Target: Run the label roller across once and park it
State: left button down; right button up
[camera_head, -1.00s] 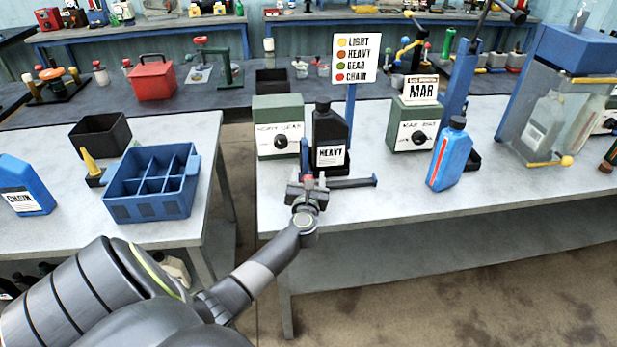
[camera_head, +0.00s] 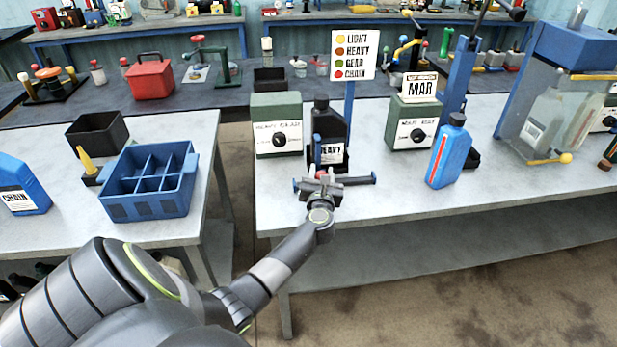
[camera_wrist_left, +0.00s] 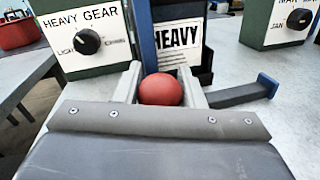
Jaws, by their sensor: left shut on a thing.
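The black bottle labelled HEAVY (camera_head: 331,119) stands upright on the right-hand bench. In front of it runs a dark rail (camera_head: 352,181) with blue ends. The label roller is a blue upright (camera_head: 317,150) with a red ball knob (camera_wrist_left: 160,90). The upright stands before the left part of the white HEAVY label (camera_wrist_left: 178,45). My left gripper (camera_head: 322,178) is shut on the red knob, between the rail's two ends. Its fingers hide part of the rail and the roller's base. My right gripper is not in view.
Green dial boxes stand left (camera_head: 277,125) and right (camera_head: 413,127) of the bottle. A blue bottle (camera_head: 449,152) stands farther right. A sign (camera_head: 354,55) lists LIGHT, HEAVY, GEAR and CHAIN. A blue divided crate (camera_head: 150,205) sits on the left bench, across a gap.

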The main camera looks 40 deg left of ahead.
pick_arm(q)
jog(key=w+d+b, duration=0.2)
jog(key=w+d, duration=0.2)
jog(key=w, duration=0.1)
jog(key=w+d+b, duration=0.3)
jog(key=w+d, duration=0.1)
jog(key=shift+w+d+f+b, duration=0.15)
jog(key=shift+w+d+b, duration=0.15)
jog(key=shift+w+d, duration=0.3)
jog(key=shift+w, duration=0.05)
jog(key=shift+r, duration=0.2)
jog(key=c, duration=1.2)
grip_release()
jog(key=shift+o, duration=1.3)
jog(key=shift+w+d, duration=0.15)
jog(key=shift+d, duration=0.05)
jog(key=shift+s, duration=0.2)
